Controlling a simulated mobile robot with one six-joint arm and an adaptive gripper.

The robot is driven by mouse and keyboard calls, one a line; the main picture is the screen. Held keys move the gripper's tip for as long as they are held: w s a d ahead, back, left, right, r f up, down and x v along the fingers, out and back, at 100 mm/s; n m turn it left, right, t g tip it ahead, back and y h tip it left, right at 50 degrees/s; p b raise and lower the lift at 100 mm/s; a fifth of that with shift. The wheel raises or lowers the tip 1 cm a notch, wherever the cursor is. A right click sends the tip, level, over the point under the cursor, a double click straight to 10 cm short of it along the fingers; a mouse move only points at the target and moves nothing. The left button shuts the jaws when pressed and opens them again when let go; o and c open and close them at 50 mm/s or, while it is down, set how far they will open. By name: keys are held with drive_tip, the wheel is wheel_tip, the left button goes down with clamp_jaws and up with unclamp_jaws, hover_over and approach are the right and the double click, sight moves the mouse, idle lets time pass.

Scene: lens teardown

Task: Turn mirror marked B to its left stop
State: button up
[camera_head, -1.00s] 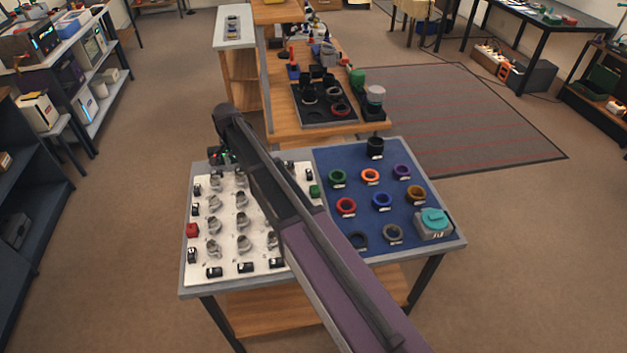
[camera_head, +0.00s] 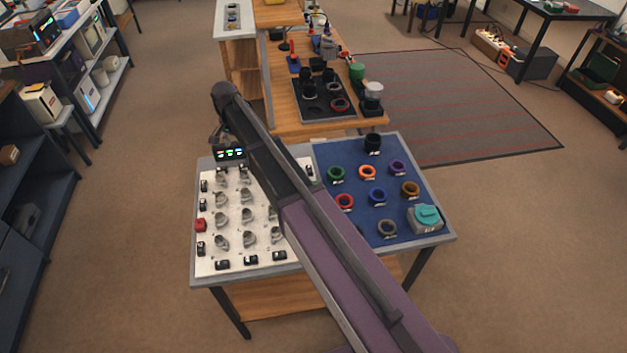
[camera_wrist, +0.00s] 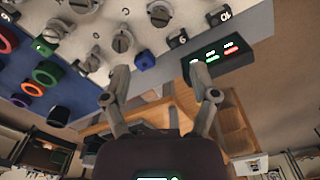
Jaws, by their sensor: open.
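The mirrors are grey swivel mounts (camera_head: 220,217) in rows on the white board, seen in the head view. Several also show in the wrist view, one near the top middle (camera_wrist: 122,41) and one further right (camera_wrist: 159,13). I cannot read a B on any of them. My gripper (camera_wrist: 161,82) is open in the wrist view, with its two fingers apart and nothing between them. It is beyond the board's far edge, near the black readout box (camera_wrist: 217,63) with green and red lights. In the head view my arm hides part of the board.
A blue mat (camera_head: 331,153) with coloured rings and a teal-topped box (camera_head: 427,217) lies to the right. A wooden bench with a black tray (camera_head: 316,117) stands behind.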

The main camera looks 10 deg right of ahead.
drive_tip(key=s+d+f+n+b, duration=0.1)
drive_tip(key=s+d+n, duration=0.4)
drive_tip(key=s+d, duration=1.5)
drive_tip(key=shift+s+d+f+b, duration=0.2)
drive_tip(key=shift+s+f+b, duration=0.15)
drive_tip(key=shift+s+b, duration=0.3)
drive_tip(key=shift+n, duration=0.7)
drive_tip(key=s, duration=0.1)
drive_tip(key=s+d, duration=0.1)
drive_tip(key=s, duration=0.1)
drive_tip(key=s+d, duration=0.1)
drive_tip(key=shift+s+d, duration=0.2)
drive_tip(key=shift+s, duration=0.05)
idle(1.6)
